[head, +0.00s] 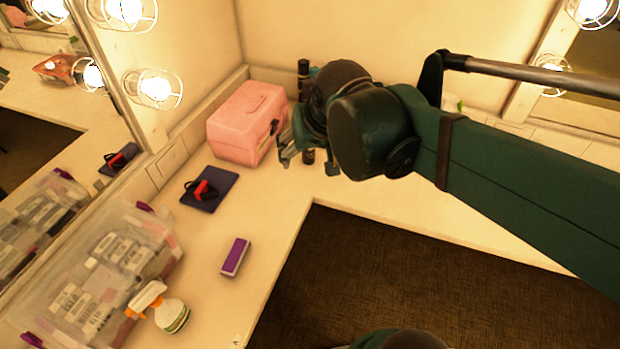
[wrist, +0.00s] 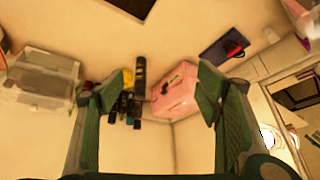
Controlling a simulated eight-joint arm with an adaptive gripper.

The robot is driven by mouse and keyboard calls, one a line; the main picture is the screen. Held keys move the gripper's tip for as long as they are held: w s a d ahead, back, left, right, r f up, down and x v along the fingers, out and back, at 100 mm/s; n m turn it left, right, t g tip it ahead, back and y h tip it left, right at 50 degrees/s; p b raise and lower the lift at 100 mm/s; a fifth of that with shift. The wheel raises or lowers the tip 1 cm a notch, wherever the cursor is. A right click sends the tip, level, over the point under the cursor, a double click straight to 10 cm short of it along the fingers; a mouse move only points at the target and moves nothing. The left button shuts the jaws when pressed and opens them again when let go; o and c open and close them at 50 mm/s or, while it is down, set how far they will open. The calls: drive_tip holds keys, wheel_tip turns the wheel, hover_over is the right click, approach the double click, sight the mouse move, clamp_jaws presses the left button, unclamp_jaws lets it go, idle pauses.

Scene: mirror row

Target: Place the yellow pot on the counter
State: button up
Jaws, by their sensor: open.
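A small yellow thing (wrist: 127,78), perhaps the yellow pot, shows in the wrist view beside dark bottles, close to the left finger; its shape is too small to tell. I cannot make it out in the head view, where my arm covers part of the back corner. The pale counter (head: 205,258) runs along the left and back walls. My gripper (head: 289,154) is just right of the pink case, above the counter. Its fingers are spread apart in the wrist view (wrist: 155,88), with nothing held between them.
A pink case (head: 245,122) stands near the corner, with a dark bottle (head: 303,72) behind. A dark blue book (head: 222,188) bears a red and black item. A purple block (head: 235,257), spray bottle (head: 172,316) and clear bin (head: 75,300) stand nearer. Bare counter lies between.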

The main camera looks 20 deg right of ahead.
drive_tip(key=s+a+f+n+t, duration=0.1)
drive_tip(key=s+a+f+n, duration=0.1)
drive_tip(key=s, duration=0.5)
drive_tip(key=shift+a+f+n+y, duration=0.3)
drive_tip(key=shift+f+y, duration=0.1)
